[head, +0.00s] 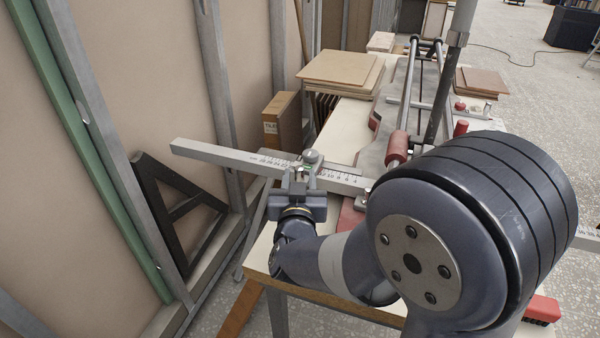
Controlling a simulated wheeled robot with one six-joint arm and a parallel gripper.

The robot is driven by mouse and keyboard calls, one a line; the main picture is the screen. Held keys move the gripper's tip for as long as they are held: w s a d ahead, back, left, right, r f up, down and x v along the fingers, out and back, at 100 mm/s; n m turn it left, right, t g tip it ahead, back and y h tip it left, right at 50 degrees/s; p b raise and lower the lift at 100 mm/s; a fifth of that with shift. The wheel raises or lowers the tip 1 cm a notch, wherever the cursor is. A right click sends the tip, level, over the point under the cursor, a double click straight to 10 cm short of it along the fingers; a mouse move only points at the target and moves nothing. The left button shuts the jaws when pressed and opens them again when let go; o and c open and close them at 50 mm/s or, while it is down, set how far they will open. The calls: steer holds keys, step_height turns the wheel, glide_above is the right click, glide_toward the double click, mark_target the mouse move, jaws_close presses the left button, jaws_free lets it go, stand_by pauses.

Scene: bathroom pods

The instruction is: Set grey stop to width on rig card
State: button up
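A long grey rail (215,153) with a printed scale runs across the front of the bench and sticks out past its left edge. A small grey stop (312,157) with a round knob sits on the rail, partway along the scale. My gripper (300,178) is at the stop, on the near side of the rail. Its fingers overlap the stop's lower part, and I cannot tell whether they are closed on it. The scale figures are too small to read. I cannot make out a rig card. My arm hides the rail's right part.
The bench (345,118) carries stacked boards (340,68), a sliding frame with two metal rails (409,80) and a red roller handle (397,148). A brown box (283,120) stands behind the rail. A stud wall (140,60) and a black bracket (175,205) are at left.

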steer(key=shift+w, duration=1.15)
jaws_close()
